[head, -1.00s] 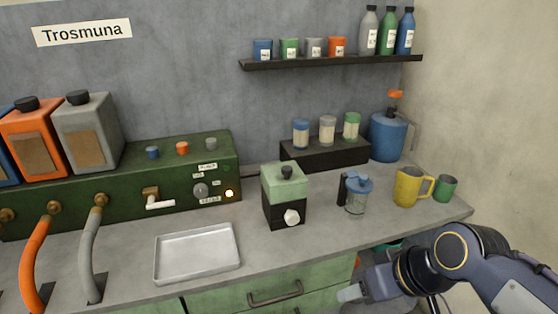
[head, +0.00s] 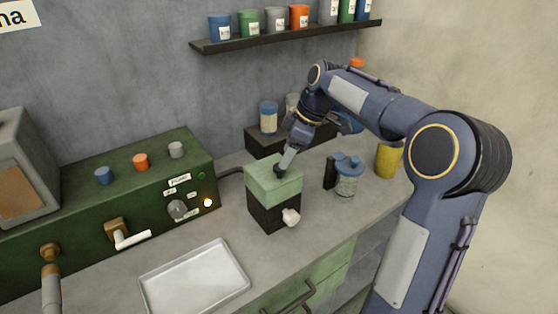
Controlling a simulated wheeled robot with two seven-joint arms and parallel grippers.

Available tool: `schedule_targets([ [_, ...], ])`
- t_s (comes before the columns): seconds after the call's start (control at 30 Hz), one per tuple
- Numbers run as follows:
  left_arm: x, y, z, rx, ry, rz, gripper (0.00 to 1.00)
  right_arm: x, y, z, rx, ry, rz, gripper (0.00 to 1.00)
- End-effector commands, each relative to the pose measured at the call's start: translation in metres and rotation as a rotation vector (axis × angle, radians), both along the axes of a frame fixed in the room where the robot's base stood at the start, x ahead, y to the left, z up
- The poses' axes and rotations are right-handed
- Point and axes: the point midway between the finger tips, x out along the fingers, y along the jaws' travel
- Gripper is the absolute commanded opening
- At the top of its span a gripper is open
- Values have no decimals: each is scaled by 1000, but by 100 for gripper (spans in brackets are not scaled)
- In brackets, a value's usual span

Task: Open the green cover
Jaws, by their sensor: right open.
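The green cover (head: 268,184) sits flat on top of a black box (head: 268,214) with a white knob (head: 291,217) on its front. A small dark knob stands on top of the cover, partly hidden by my gripper. My right gripper (head: 284,170) points down and left at that knob, with its fingertips at or right beside it. Its jaws are open; I cannot tell whether they touch the knob. My left gripper is not in view.
A metal tray (head: 195,281) lies in front on the left. The green machine (head: 110,200) with knobs is at the left. A low black stand with jars (head: 268,118) is behind, under a shelf (head: 290,37).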

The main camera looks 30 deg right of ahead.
Motion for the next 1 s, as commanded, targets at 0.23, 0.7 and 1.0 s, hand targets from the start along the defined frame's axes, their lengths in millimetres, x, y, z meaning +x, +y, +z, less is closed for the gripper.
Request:
schedule_targets([
  [0.23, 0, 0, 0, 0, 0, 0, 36, 8, 10, -31, 0, 2, 1, 53],
  [0.7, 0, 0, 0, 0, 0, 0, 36, 10, 12, -37, 0, 0, -1, 40],
  [1.0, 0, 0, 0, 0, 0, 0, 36, 10, 12, -36, 0, -1, -1, 1],
])
